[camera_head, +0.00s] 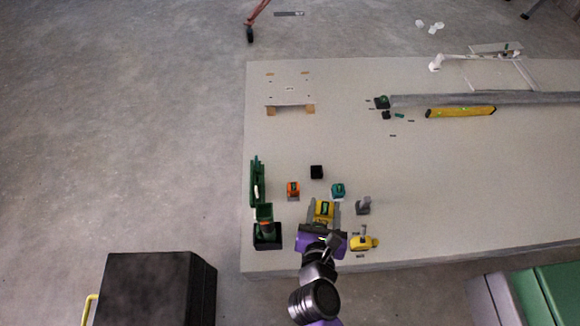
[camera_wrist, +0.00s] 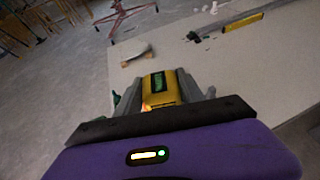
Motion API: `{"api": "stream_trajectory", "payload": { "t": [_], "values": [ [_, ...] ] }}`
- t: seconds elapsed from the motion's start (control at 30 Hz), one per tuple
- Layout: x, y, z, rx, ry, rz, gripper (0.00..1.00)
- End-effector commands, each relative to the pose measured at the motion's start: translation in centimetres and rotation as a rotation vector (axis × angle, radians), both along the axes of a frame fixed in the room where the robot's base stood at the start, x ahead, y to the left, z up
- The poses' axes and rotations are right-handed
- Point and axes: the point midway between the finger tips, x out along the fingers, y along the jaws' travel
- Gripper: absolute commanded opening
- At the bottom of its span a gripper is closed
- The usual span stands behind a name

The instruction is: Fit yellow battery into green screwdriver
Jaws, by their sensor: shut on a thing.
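My gripper (camera_head: 323,213) is shut on the yellow battery (camera_head: 324,206), which sits between its two grey fingers. In the wrist view the yellow battery (camera_wrist: 160,88) shows a dark label with green marks. The green screwdriver (camera_head: 265,216) stands at the left front of the platform in the head view, its lower end at a dark block. It is left of my gripper and apart from it. In the wrist view I cannot clearly make out the screwdriver.
An orange battery-like block (camera_head: 293,188), a black block (camera_head: 316,172) and a teal block (camera_head: 338,190) stand just beyond my gripper. A grey piece (camera_head: 363,206) and a yellow tool (camera_head: 363,242) lie to the right. A long green item (camera_head: 257,180) is at the left edge. The platform's middle is clear.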

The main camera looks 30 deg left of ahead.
Motion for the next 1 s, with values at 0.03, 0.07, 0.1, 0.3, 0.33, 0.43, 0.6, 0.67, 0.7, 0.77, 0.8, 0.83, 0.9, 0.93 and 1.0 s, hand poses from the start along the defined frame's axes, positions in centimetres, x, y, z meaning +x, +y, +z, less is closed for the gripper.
{"api": "stream_trajectory", "payload": {
  "t": [0.03,0.07,0.1,0.3,0.33,0.43,0.6,0.67,0.7,0.77,0.8,0.83,0.9,0.93,1.0],
  "values": [
    [-0.5,2.7,2.4,0.003,-0.001,0.037,0.00],
    [-0.8,4.1,2.8,0.002,-0.002,0.058,0.00],
    [-1.3,5.9,3.5,0.001,-0.003,0.085,0.00],
    [-3.4,12.7,6.0,0.001,-0.002,0.196,0.00],
    [-3.7,13.4,6.2,0.001,-0.001,0.206,0.00],
    [-4.3,14.9,6.7,0.001,0.000,0.235,0.00],
    [-4.7,15.8,6.6,0.001,0.000,0.252,0.00],
    [-4.7,15.8,6.3,0.001,0.000,0.252,0.00],
    [-4.7,15.8,6.2,0.001,0.000,0.252,0.00],
    [-4.7,15.8,5.9,0.001,0.000,0.252,0.00],
    [-4.7,15.8,5.6,0.001,0.000,0.252,0.00],
    [-4.7,15.8,5.4,0.001,0.000,0.252,0.00],
    [-4.7,15.8,4.9,0.001,0.000,0.252,0.00],
    [-4.7,15.8,4.7,0.001,0.000,0.252,0.00],
    [-4.7,15.8,4.1,0.001,0.000,0.252,0.00]
  ]
}}
